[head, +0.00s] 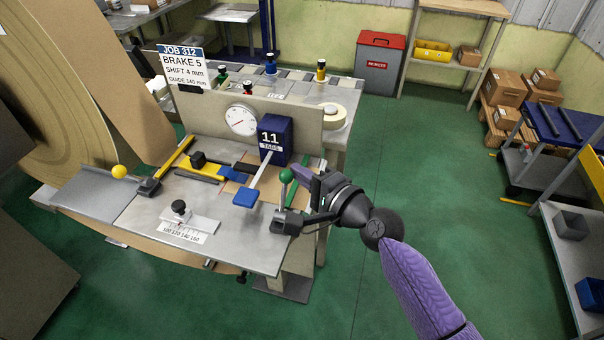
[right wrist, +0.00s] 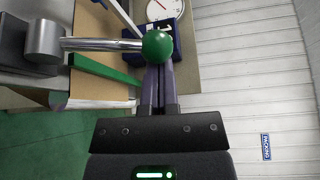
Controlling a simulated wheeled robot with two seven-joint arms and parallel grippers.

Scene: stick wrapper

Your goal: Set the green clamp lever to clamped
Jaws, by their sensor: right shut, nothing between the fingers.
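The green clamp lever has a round green knob (head: 286,175) on a metal rod standing roughly upright from a dark pivot block (head: 287,222) at the right end of the machine bench. In the right wrist view the green knob (right wrist: 157,46) is at the fingertips, with its rod (right wrist: 100,45) running left to a grey cylinder (right wrist: 43,40). My right gripper (head: 295,170) is shut and empty, its purple fingers (right wrist: 157,85) beside the knob. I cannot tell whether they touch it. My left gripper is not in view.
A blue counter box (head: 275,140) and a blue-ended lever (head: 246,196) stand left of the green knob. A yellow-knobbed lever (head: 119,172) is at the left. A job sign (head: 182,68) and dial (head: 240,120) are behind. Green floor right of the bench is open.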

